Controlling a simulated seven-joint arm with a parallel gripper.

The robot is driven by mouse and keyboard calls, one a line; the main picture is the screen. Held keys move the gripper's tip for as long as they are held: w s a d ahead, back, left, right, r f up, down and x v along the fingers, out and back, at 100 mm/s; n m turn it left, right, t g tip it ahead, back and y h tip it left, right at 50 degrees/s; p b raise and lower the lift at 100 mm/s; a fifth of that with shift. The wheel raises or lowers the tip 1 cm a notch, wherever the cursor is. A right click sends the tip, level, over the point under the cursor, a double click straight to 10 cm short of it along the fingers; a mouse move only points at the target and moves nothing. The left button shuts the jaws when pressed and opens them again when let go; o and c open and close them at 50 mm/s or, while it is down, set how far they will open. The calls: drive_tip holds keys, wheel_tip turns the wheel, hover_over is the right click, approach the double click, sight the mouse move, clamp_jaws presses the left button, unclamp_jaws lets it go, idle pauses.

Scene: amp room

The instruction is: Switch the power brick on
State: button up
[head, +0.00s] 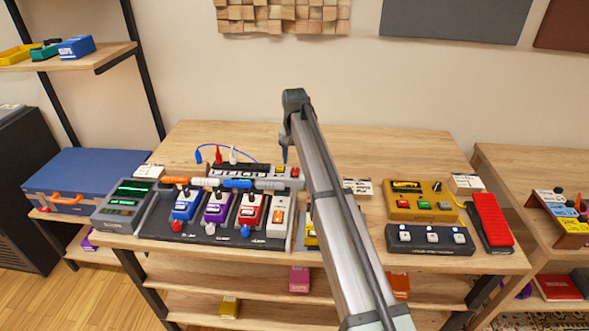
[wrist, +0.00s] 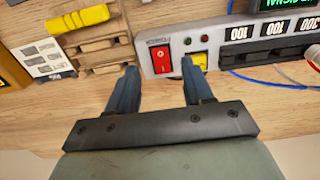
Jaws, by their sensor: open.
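The power brick (wrist: 222,45) is a grey box with a red rocker switch (wrist: 161,59) at its left end in the wrist view. The switch bears white marks; I cannot tell which side is pressed. A small dark red lamp (wrist: 205,38) and a yellow part (wrist: 199,62) are beside it. In the head view the power brick (head: 283,174) lies at the back of the pedalboard. My gripper (wrist: 158,68) is open and empty, its fingertips on either side of the switch in the picture. In the head view my gripper (head: 284,155) hangs over the brick's right end; contact is unclear.
Blue, purple and red pedals (head: 217,207) stand in front of the brick. Blue and white cables (head: 233,155) rise from it. A yellow-handled item (wrist: 77,20) lies close by in the wrist view. A gold pedal (head: 418,214) stands right of my arm.

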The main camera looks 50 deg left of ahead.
sight(295, 175)
drive_tip(key=shift+f, duration=2.45)
